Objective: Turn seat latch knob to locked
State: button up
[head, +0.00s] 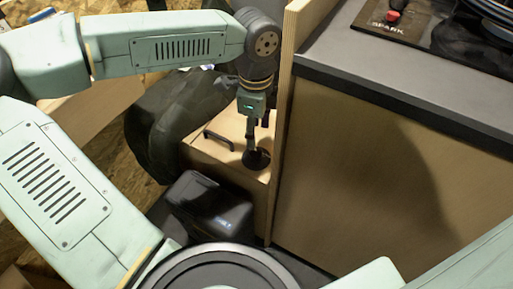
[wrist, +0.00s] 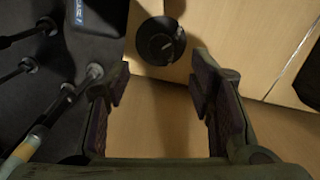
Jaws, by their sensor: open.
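The seat latch knob (wrist: 160,41) is a round black dial with a small raised grip, on a pale wooden panel. It lies beyond my fingertips at the top middle of the wrist view. In the head view its dark disc (head: 256,160) shows at the right of the wooden seat box top (head: 205,155), partly behind my gripper. My gripper (wrist: 162,78) is open, with one finger on each side of the picture and nothing between them. In the head view my gripper (head: 257,125) points down over the knob. I cannot tell whether it touches or what setting the knob is at.
A black unit (head: 208,203) with cables plugged in stands left of the knob. A black handle (head: 219,139) is on the box top. A dark bag (head: 180,115) lies behind. A tall wooden cabinet (head: 390,175) with a grey top stands close on the right.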

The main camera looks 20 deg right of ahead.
aim_at(256, 151)
notch_tip(256, 151, down, 8)
jog(key=shift+r, duration=0.1)
dwell(0.4)
jog(key=c, duration=1.2)
